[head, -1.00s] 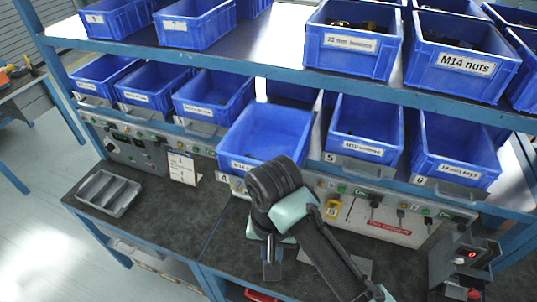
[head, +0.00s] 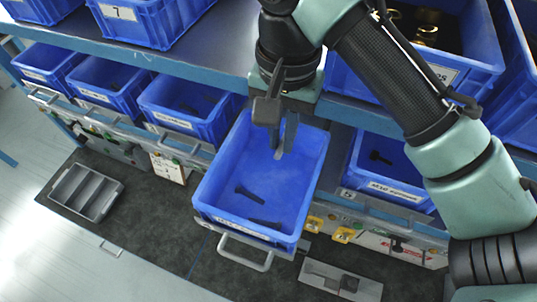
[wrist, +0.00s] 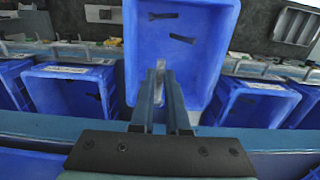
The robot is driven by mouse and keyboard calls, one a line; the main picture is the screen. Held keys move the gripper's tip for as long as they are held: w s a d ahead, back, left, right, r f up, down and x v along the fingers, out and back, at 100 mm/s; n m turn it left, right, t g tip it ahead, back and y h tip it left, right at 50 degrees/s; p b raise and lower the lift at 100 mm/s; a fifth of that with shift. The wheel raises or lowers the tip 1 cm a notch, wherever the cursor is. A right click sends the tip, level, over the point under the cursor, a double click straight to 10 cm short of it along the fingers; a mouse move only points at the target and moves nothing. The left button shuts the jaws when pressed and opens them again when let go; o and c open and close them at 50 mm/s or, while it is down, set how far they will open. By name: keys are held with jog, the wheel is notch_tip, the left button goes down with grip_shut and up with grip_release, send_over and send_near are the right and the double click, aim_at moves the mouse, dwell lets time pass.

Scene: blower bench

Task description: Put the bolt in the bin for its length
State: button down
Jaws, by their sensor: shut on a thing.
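My gripper (head: 279,137) is over the back part of a blue bin (head: 312,190) that stands out from the lower row. It is shut on a bolt (head: 279,153), whose pale end shows below the fingers. In the wrist view the bolt (wrist: 160,68) shows between the fingers (wrist: 160,95), over the same bin (wrist: 215,50). Two dark bolts (head: 249,194) (head: 264,224) lie apart on the bin's floor. They also show in the wrist view (wrist: 162,15) (wrist: 183,38). The bin's label is too oblique to read. The rest of the held bolt is hidden by the fingers.
Blue bins (head: 185,108) line the left of the row; another bin (head: 375,170) with a dark bolt stands right. The upper shelf (head: 160,58) carries more bins behind my gripper. A grey divided tray (head: 86,190) lies on the dark bench, which has clear room beside it.

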aim_at(277, 197)
jog(key=shift+w+f, duration=0.15)
jog(key=shift+w, duration=0.2)
jog(key=f+p, duration=0.1)
jog(key=f, duration=0.5)
jog(key=f+p, duration=0.1)
jog(key=f, duration=0.4)
jog(key=f+p, duration=0.1)
jog(key=f, duration=0.5)
jog(key=shift+s+f+p, duration=0.3)
jog(key=shift+p, duration=0.05)
jog(key=shift+f, duration=0.1)
jog(key=c, duration=0.9)
grip_release()
notch_tip(277, 197, up, 12)
jog(key=b, duration=0.3)
jog(key=shift+w, duration=0.1)
